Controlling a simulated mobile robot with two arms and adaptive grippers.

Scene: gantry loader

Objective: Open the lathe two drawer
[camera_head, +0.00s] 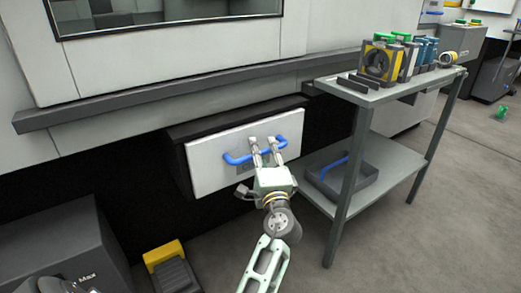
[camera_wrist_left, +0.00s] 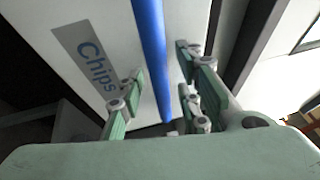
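The drawer (camera_head: 215,172) has a white front with a blue bar handle (camera_head: 238,159) and sits low in the machine, under a grey ledge. A dark top and left side show behind its front; I cannot tell how far out it stands. My left gripper (camera_head: 264,145) is at the handle. In the left wrist view, the blue handle (camera_wrist_left: 150,50) runs between the spread fingers (camera_wrist_left: 158,95), with gaps visible on both sides. A "Chips" label (camera_wrist_left: 88,60) is on the drawer front (camera_wrist_left: 110,25). My right gripper is not in view.
A grey side table (camera_head: 387,95) stands right of the drawer, with parts on top and a dark tray (camera_head: 372,186) on its lower shelf. A yellow and black foot pedal (camera_head: 166,253) is on the floor. The grey ledge (camera_head: 190,92) juts out above.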

